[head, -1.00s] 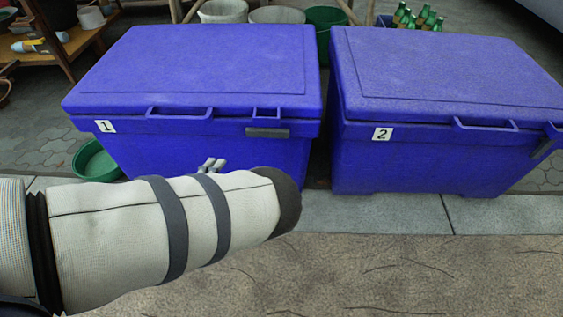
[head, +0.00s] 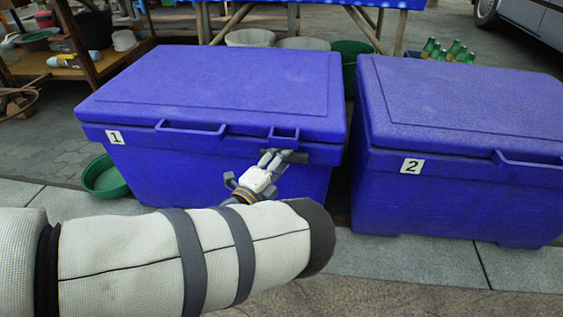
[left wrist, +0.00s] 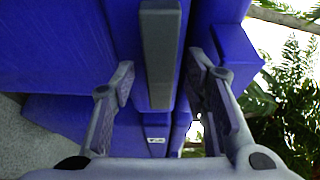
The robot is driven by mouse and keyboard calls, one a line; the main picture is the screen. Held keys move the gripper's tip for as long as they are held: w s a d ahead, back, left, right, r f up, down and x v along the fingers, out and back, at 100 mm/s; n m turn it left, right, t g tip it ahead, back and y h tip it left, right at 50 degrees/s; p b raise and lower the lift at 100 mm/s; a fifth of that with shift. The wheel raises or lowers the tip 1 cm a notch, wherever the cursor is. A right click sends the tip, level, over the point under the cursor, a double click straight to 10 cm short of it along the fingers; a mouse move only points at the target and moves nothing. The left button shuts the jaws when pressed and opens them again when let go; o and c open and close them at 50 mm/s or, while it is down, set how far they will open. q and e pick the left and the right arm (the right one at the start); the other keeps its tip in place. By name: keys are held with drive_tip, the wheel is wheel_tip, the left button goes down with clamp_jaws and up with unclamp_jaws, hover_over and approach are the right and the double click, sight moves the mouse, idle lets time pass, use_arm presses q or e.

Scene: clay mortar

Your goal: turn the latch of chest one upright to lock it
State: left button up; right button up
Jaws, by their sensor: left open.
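Chest one (head: 215,90) is a blue chest with a closed lid and a "1" label, at the left in the head view. Its latch (head: 298,157) is a dark grey bar lying level under the front lid edge, partly hidden by my fingers. My left gripper (head: 277,155) is open at the latch. In the left wrist view, the latch (left wrist: 161,55) runs up and down the picture between the two spread fingers of my left gripper (left wrist: 162,68), with visible gaps on both sides. My right gripper is not in view.
Blue chest two (head: 455,190) stands close on the right, across a narrow gap. A green basin (head: 103,178) sits by chest one's left side. Bowls (head: 250,38), green bottles (head: 447,50) and a blue-topped table (head: 340,3) are behind. Paving in front is clear.

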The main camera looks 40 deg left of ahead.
use_arm(q)
clamp_jaws()
drive_tip(key=shift+w+d+f+n+t+y, duration=0.2)
drive_tip(key=shift+n+y, duration=1.25)
drive_tip(key=shift+n, duration=2.25)
drive_tip(key=shift+s+a+n+t+y, duration=0.25)
drive_tip(key=shift+n+y, duration=1.25)
drive_tip(key=shift+n, duration=2.2)
drive_tip(key=shift+w+d+f+n+t+y, duration=0.25)
drive_tip(key=shift+n+y, duration=1.2)
drive_tip(key=shift+n, duration=2.25)
drive_tip(key=shift+s+r+n, duration=0.1)
drive_tip(key=shift+r+n, duration=0.05)
drive_tip(key=shift+n, duration=0.15)
unclamp_jaws()
